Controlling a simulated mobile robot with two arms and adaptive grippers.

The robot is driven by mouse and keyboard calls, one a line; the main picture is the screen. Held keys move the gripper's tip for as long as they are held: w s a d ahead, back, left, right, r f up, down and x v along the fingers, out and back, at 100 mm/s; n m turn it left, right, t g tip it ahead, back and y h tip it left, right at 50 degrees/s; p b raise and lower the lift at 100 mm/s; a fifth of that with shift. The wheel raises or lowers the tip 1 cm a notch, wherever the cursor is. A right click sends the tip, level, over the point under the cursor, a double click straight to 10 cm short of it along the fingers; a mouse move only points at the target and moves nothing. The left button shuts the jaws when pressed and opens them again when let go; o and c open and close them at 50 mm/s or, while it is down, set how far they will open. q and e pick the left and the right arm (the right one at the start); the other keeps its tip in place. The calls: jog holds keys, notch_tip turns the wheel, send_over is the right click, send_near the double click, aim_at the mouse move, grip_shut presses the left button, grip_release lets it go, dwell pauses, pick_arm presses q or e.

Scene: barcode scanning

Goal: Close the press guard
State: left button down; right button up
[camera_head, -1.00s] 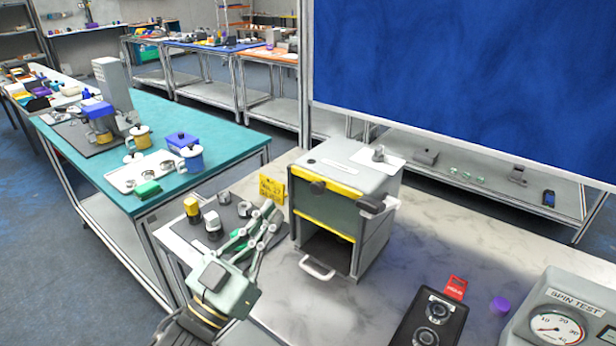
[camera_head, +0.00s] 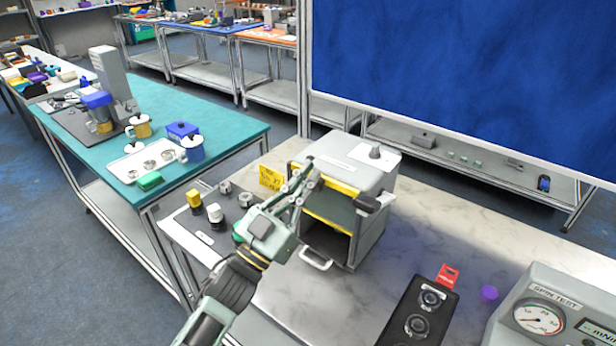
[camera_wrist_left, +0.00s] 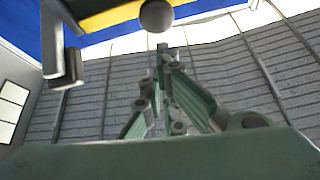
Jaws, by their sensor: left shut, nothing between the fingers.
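The press (camera_head: 368,178) is a grey box on the marbled bench. Its guard (camera_head: 330,207) is a dark panel with yellow strips, and the front below it is open. My left gripper (camera_head: 312,174) is shut and empty, its fingers pointing up in front of the guard's upper edge and partly covering it. In the left wrist view, the fingertips (camera_wrist_left: 163,52) are just below a round dark knob (camera_wrist_left: 157,15) by the yellow strip (camera_wrist_left: 110,14). I cannot tell whether they touch it. My right gripper is out of view.
A white handle (camera_head: 316,260) sticks out at the press's bottom front, and a dark lever (camera_head: 367,202) at its right. A yellow sign (camera_head: 271,178) and small parts stand left of it. A black device (camera_head: 420,315) and a spin test gauge (camera_head: 548,312) are at right.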

pick_arm(q)
jog(key=shift+f, duration=0.4)
jog(key=shift+w, duration=0.1)
jog(key=b, duration=0.9)
send_near(319, 201)
jog(key=d+r, duration=0.3)
jog(key=shift+d, duration=0.1)
jog(key=shift+w, duration=0.1)
